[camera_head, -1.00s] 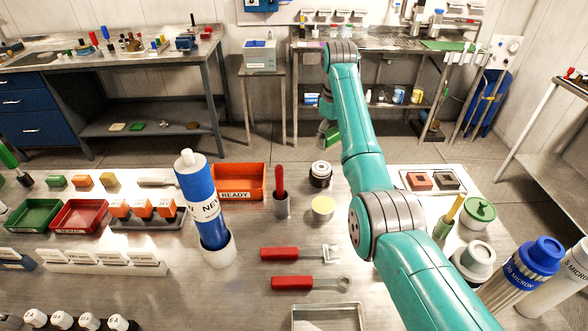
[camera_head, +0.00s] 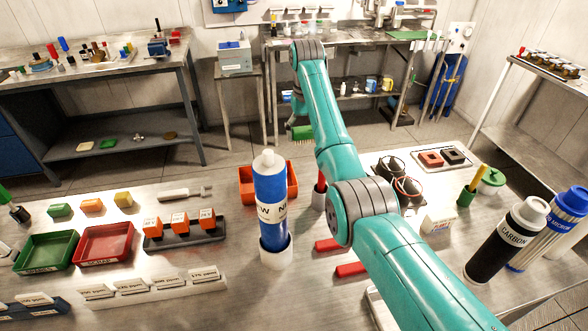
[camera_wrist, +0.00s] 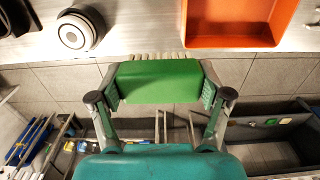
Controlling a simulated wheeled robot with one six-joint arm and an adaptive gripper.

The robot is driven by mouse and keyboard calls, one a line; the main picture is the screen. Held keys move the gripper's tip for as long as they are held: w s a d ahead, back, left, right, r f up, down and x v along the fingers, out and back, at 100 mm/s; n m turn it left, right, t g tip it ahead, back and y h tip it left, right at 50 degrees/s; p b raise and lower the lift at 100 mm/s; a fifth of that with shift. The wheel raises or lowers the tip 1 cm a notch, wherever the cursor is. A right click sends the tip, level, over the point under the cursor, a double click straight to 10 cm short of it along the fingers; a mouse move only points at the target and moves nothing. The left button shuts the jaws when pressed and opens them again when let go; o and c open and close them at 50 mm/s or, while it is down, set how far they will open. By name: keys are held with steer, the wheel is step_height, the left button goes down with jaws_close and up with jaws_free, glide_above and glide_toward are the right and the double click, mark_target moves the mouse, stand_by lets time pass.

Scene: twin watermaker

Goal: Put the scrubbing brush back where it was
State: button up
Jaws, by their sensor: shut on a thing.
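The scrubbing brush (camera_wrist: 155,82) is a green block with pale bristles along its far edge in the wrist view. My gripper (camera_wrist: 160,92) is shut on it, one finger at each end. In the head view the brush (camera_head: 302,132) hangs in the air past the far edge of the near table, bristles down. My gripper (camera_head: 298,117) there is partly hidden behind my arm. No marked place for the brush can be made out.
An orange bin (camera_wrist: 232,42) is close to the brush. A blue cartridge (camera_head: 270,200) stands in a white cup, and a black carbon cartridge (camera_head: 500,245) stands at right. The back workbench (camera_head: 345,45) has a lower shelf with mugs. Open floor lies between the tables.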

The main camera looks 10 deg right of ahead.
steer(key=shift+f, duration=4.7)
steer(key=shift+s+f, duration=0.1)
steer(key=shift+f, duration=0.35)
steer(key=shift+f, duration=0.25)
steer(key=shift+c, duration=0.3)
steer(key=o, duration=1.2)
steer(key=shift+f, duration=0.15)
steer(key=shift+o, duration=0.2)
steer(key=shift+r, duration=0.2)
step_height(320, 180, up, 13)
steer(key=shift+r, duration=0.2)
